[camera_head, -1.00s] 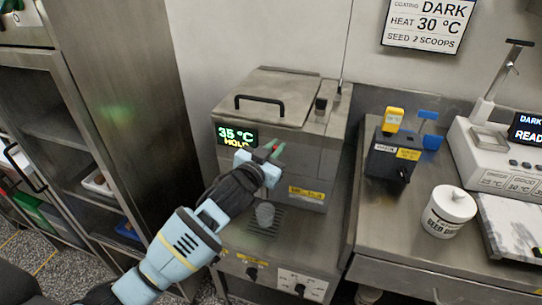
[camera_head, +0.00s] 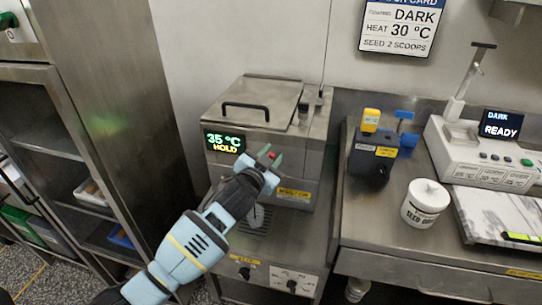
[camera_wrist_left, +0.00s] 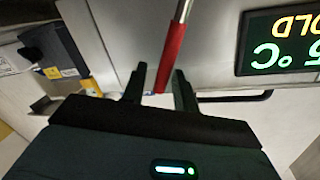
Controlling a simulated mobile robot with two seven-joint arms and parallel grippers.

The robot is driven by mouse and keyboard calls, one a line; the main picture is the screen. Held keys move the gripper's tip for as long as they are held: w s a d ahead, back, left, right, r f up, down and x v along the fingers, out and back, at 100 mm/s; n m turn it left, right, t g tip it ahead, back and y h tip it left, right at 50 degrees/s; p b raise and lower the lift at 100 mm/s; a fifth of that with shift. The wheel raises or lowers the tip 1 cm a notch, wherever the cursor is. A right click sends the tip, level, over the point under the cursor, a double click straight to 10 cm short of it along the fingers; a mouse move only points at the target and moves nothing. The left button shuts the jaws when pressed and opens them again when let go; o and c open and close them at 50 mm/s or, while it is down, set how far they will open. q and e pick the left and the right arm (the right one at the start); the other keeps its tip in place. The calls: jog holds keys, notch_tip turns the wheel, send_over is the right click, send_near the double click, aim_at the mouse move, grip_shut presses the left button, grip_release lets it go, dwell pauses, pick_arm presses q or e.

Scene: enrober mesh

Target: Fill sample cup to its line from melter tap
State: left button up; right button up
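The steel melter (camera_head: 255,130) stands in the middle of the head view, its display (camera_head: 225,142) reading 35 °C HOLD. My left gripper (camera_head: 270,158) is at its front. The red tap handle (camera_head: 263,150) shows there, and in the left wrist view the red handle (camera_wrist_left: 171,58) lies between the two fingers (camera_wrist_left: 160,85). A gap shows beside the handle, so the fingers are around it, not clamped. A pale, clear cup (camera_head: 257,215) stands on the drip grate below, partly hidden by my arm. Its fill level and line cannot be made out. My right gripper is not in view.
Right of the melter, the steel bench (camera_head: 400,240) holds a dark box (camera_head: 372,160) with yellow and blue tools, a white seed tub (camera_head: 425,203) and a white tempering unit (camera_head: 480,155) reading DARK READY. A steel cabinet (camera_head: 110,120) stands left.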

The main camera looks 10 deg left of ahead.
pick_arm(q)
jog(key=shift+r, duration=0.1)
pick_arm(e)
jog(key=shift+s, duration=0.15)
pick_arm(q)
jog(key=v, duration=0.8)
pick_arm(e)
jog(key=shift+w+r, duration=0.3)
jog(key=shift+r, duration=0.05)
pick_arm(q)
jog(key=shift+w, duration=0.1)
dwell(2.2)
